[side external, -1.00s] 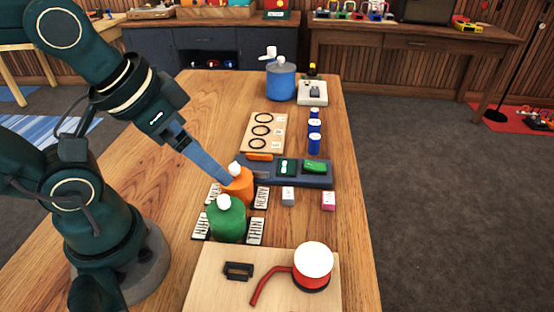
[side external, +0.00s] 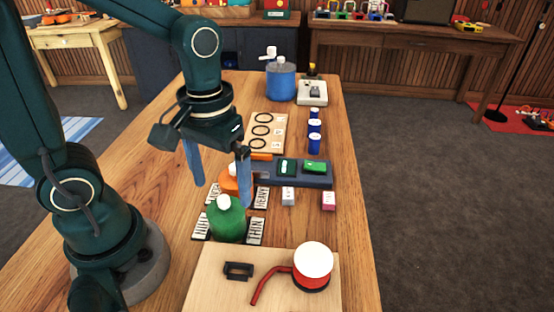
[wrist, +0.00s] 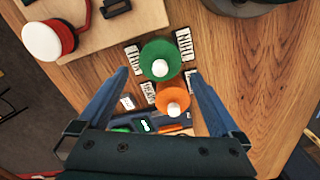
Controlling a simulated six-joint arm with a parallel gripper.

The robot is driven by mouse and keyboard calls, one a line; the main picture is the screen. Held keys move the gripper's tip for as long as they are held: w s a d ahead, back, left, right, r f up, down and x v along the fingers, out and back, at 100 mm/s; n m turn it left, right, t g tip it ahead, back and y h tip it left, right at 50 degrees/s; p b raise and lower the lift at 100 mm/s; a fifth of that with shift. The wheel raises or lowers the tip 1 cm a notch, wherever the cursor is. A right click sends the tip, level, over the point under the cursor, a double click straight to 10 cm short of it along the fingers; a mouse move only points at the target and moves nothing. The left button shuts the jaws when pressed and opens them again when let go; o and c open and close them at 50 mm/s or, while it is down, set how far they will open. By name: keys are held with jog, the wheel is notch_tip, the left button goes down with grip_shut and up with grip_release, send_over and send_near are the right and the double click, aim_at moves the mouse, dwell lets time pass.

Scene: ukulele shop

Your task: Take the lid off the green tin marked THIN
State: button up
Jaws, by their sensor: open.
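The green tin (side external: 227,224) stands upright near the front of the table, its lid on, with a white knob (side external: 223,202) on top. A card marked THIN (side external: 255,232) lies beside it on the right. In the wrist view the green tin (wrist: 152,52) is seen from above, beyond my fingertips. My gripper (side external: 221,195) is open and empty, pointing down above and behind the green tin. The orange tin (side external: 231,184) is partly hidden behind a finger; in the wrist view it (wrist: 172,97) lies between my two fingers (wrist: 160,72).
A dark tray (side external: 318,178), small boxes and blue jars (side external: 314,130) stand behind.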

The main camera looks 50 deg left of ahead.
aim_at(223, 197)
jog(key=shift+f, duration=2.1)
jog(key=c, duration=1.1)
